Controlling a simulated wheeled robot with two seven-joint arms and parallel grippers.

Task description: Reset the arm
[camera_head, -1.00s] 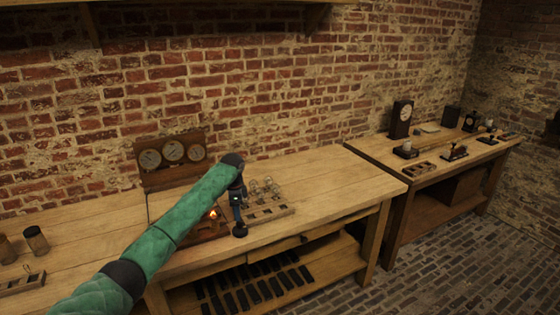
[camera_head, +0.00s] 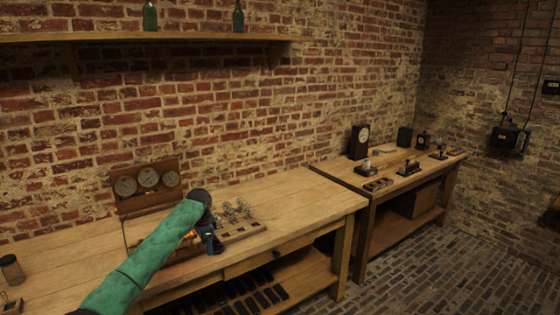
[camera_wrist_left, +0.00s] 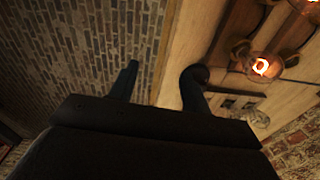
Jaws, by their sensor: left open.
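My left arm (camera_head: 150,258), in a green sleeve, reaches in from the lower left in the head view. My left gripper (camera_head: 211,240) is small and dark there, over the front of the near bench, beside a wooden board of small parts (camera_head: 240,228). In the left wrist view my left gripper (camera_wrist_left: 158,75) shows two dark fingers spread apart with nothing between them. A lit bulb (camera_wrist_left: 261,67) is to the right of the fingers there. Part of the bench top behind the arm is hidden. My right gripper is not in view.
A panel with three dials (camera_head: 147,185) stands at the back of the near bench (camera_head: 300,200). A dark-lidded jar (camera_head: 12,268) is at far left. A second bench (camera_head: 350,177) holds a clock (camera_head: 358,142) and small instruments. Two bottles stand on a wall shelf (camera_head: 110,37).

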